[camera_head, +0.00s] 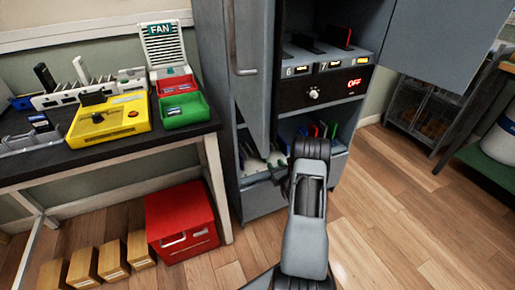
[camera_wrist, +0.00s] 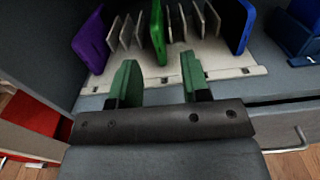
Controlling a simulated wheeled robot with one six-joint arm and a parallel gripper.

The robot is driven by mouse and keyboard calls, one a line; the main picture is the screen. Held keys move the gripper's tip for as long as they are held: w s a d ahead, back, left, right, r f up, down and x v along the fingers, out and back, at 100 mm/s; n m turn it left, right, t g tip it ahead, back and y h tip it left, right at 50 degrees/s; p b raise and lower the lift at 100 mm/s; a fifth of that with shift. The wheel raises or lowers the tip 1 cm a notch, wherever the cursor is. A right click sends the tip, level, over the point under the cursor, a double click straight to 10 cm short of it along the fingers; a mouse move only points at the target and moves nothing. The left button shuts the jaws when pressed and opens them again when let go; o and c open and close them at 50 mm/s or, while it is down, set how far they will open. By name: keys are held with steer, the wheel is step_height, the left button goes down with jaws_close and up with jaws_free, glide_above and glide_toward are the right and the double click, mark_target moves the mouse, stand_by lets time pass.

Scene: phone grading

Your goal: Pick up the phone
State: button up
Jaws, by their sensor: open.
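In the wrist view a green phone (camera_wrist: 158,30) stands upright in a pale slotted rack (camera_wrist: 185,68), between thin grey dividers. A purple phone (camera_wrist: 91,40) stands at the rack's left and a blue phone (camera_wrist: 241,27) at its right. In the head view my arm reaches toward the cabinet's lower shelf and hides the gripper.
The grey cabinet (camera_head: 213,80) has an open door (camera_head: 435,40) at right. Above the lower shelf is a black unit with a knob and a red OFF display (camera_head: 354,83). A table at left bears a yellow device (camera_head: 112,119). A red box (camera_head: 180,220) stands on the floor.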

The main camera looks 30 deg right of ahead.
steer(key=w, duration=0.2)
steer(key=w+b, duration=0.1)
steer(key=w, duration=0.3)
steer(key=shift+w+d, duration=0.1)
steer(key=shift+d, duration=0.15)
steer(key=w+b, duration=0.1)
steer(key=w, duration=0.1)
steer(key=w+b, duration=0.1)
steer(key=shift+w+d+f+b, duration=0.15)
steer(key=shift+w+f+b, duration=0.2)
steer(key=shift+w+f, duration=0.05)
steer(key=shift+w+d+r, duration=0.1)
steer(key=shift+w+r, duration=0.05)
steer(key=shift+w, duration=0.5)
jaws_close()
